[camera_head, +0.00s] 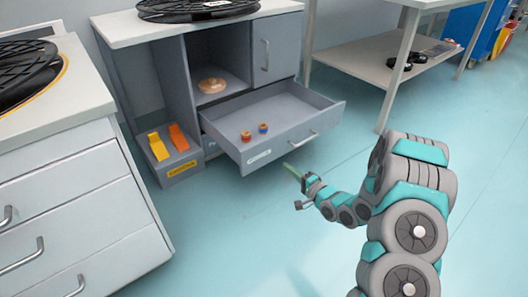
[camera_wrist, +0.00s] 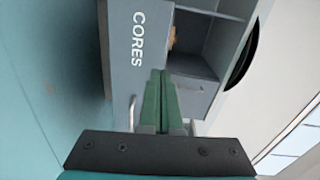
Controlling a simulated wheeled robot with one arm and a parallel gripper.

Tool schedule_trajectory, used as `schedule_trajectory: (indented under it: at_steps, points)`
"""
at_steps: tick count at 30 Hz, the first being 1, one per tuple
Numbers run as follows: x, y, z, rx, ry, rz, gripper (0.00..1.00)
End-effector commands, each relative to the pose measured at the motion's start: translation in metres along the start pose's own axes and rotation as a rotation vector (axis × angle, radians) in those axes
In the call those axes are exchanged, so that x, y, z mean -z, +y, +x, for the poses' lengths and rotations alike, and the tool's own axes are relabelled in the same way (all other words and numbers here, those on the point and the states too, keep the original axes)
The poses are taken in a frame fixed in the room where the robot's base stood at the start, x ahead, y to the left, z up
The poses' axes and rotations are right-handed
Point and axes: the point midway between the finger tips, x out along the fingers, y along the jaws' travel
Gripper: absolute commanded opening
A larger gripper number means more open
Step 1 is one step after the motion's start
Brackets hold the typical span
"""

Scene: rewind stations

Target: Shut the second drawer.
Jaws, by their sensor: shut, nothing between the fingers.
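One drawer (camera_head: 275,146) of the grey cabinet stands pulled out, with a white label and a bar handle (camera_head: 303,139) on its front. Two small red ringed pieces (camera_head: 255,131) lie inside it. My gripper (camera_head: 291,170) is low in front of this drawer, near its lower front edge; whether it touches cannot be told. In the wrist view, the green fingers (camera_wrist: 160,75) are shut together and empty. There the grey drawer front (camera_wrist: 122,65) reads "CORES" sideways, with its handle (camera_wrist: 132,112) left of the fingers.
A drawer unit (camera_head: 75,205) with shut drawers fills the left. A tan round piece (camera_head: 211,85) sits on the cabinet shelf. A table (camera_head: 375,58) stands behind right. The floor ahead is clear.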

Motion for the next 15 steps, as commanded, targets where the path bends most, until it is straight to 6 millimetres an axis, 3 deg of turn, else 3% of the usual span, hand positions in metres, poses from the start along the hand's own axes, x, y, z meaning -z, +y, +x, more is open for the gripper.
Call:
schedule_trajectory:
  at_steps: [8,15]
  points:
    - [-0.005,-0.001,0.009,0.056,-0.011,0.059,0.00]
    - [-0.007,-0.003,0.046,0.056,-0.012,0.057,0.00]
